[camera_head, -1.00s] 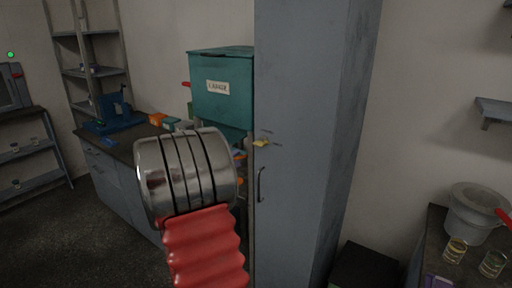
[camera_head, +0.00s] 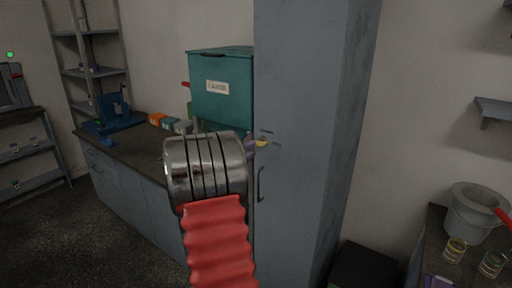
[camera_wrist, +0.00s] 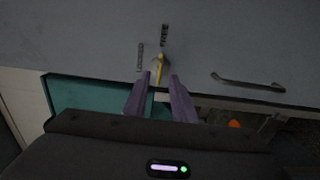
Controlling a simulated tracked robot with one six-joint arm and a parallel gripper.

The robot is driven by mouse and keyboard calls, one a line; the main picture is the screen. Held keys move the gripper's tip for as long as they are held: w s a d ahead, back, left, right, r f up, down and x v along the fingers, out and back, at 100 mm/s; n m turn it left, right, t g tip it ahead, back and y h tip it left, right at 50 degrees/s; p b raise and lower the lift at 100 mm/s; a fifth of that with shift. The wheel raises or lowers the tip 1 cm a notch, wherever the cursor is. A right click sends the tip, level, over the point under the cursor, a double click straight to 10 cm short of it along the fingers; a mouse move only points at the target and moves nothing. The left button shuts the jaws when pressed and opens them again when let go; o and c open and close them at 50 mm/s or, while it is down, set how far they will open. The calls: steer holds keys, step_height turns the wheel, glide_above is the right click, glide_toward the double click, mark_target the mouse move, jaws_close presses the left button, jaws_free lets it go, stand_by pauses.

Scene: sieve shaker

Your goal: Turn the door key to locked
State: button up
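The yellow door key (camera_head: 262,143) sits in the tall grey cabinet door (camera_head: 295,100), above the door's dark handle (camera_head: 261,184). In the wrist view the key (camera_wrist: 160,62) lies between and just beyond the tips of my gripper's purple fingers (camera_wrist: 160,76). The fingers are spread, with a gap visible on each side of the key. Two small dark labels are on the door by the key, one at the side (camera_wrist: 140,57) and one above (camera_wrist: 165,35); their lettering is hard to read. In the head view my arm hides most of my gripper; a purple finger shows left of the key.
A teal box (camera_head: 222,88) stands left of the cabinet. A dark counter (camera_head: 135,150) with a blue device (camera_head: 115,110) runs further left. At right, a bench holds a grey pot (camera_head: 475,215) and jars (camera_head: 455,250). Floor is clear at lower left.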

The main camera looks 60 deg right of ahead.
mark_target(259, 144)
steer(key=shift+s+d, duration=0.2)
steer(key=shift+d, duration=0.9)
steer(key=shift+s+d, duration=0.15)
steer(key=shift+d, duration=0.9)
jaws_close()
